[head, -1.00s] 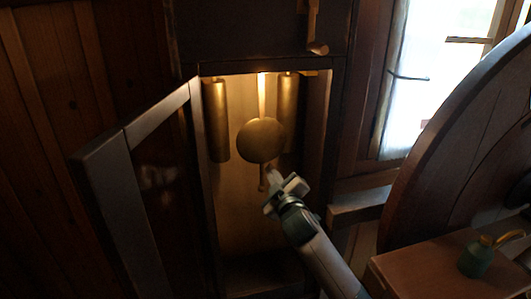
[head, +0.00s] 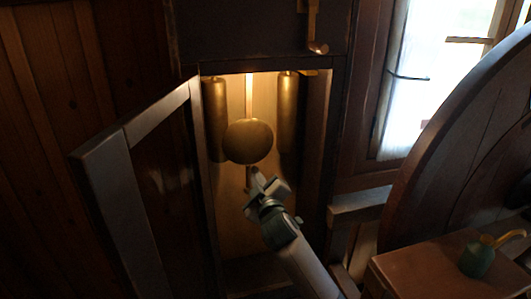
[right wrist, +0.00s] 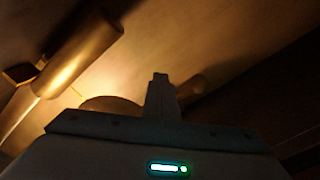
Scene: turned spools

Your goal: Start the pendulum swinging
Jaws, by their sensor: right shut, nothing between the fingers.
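The pendulum's round brass bob (head: 248,141) hangs on its pale rod (head: 249,92) inside the lit clock case, between two brass weights. My right gripper (head: 256,173) reaches into the open case from the lower right. Its fingers are shut and empty, with the tips just below the bob's lower right edge; I cannot tell whether they touch it. In the right wrist view the shut fingers (right wrist: 160,88) stand beside the bob (right wrist: 108,103), which shows only in part. My left gripper is not in view.
Brass weights hang at the left (head: 215,118) and right (head: 287,105) of the bob. The case door (head: 108,190) stands open to the left. A large wooden wheel (head: 425,160) and a table (head: 415,272) with a green oil can (head: 476,259) are at the right.

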